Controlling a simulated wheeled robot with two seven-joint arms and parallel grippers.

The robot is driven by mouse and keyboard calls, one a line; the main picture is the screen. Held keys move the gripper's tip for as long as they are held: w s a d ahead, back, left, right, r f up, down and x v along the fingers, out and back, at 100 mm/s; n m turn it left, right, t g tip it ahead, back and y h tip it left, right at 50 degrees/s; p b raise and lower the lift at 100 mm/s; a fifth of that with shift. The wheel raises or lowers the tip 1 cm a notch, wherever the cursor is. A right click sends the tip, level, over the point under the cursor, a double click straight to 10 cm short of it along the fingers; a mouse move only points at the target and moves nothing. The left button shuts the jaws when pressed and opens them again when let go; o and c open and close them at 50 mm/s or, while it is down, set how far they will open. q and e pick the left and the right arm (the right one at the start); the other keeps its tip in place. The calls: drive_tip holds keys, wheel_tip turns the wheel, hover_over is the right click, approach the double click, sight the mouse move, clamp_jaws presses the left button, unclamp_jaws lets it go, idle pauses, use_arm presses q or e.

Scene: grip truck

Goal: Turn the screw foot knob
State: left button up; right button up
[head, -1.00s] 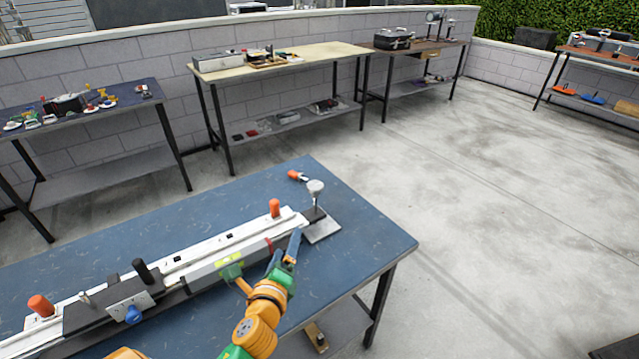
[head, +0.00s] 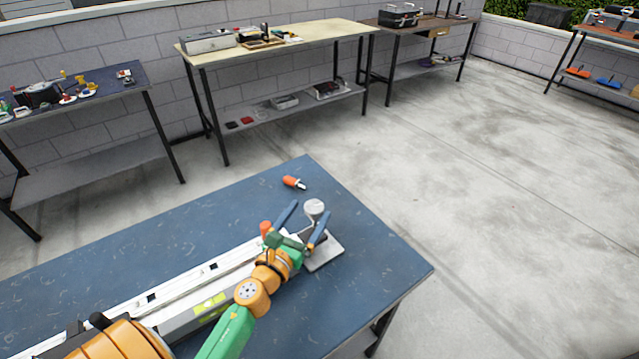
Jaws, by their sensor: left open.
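The screw foot has a round grey top (head: 315,207) on an upright stem. Its flat metal plate (head: 326,253) lies at the right end of the long rail (head: 190,283) on the blue bench. My left gripper (head: 312,208) is open, with one blue finger on each side of the round top in the picture. I see no finger clearly touching it. The gripper hides the lower stem and part of the plate. My right gripper is not in view.
An orange knob (head: 266,228) stands on the rail close beside my left gripper. A small orange-handled tool (head: 292,182) lies behind the screw foot. The blue bench top (head: 375,260) is bare to the right, up to its edge. Other benches stand along the wall.

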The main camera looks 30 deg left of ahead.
sight(318, 201)
use_arm(q)
drive_tip(key=w, duration=0.5)
drive_tip(key=shift+w+a+r, duration=0.1)
drive_tip(key=shift+w+r, duration=0.1)
drive_tip(key=shift+r, duration=0.1)
drive_tip(key=shift+w+a+f, duration=0.1)
drive_tip(key=shift+w, duration=0.25)
drive_tip(key=shift+s, duration=0.15)
drive_tip(key=shift+c, duration=0.8)
drive_tip(key=c, duration=1.2)
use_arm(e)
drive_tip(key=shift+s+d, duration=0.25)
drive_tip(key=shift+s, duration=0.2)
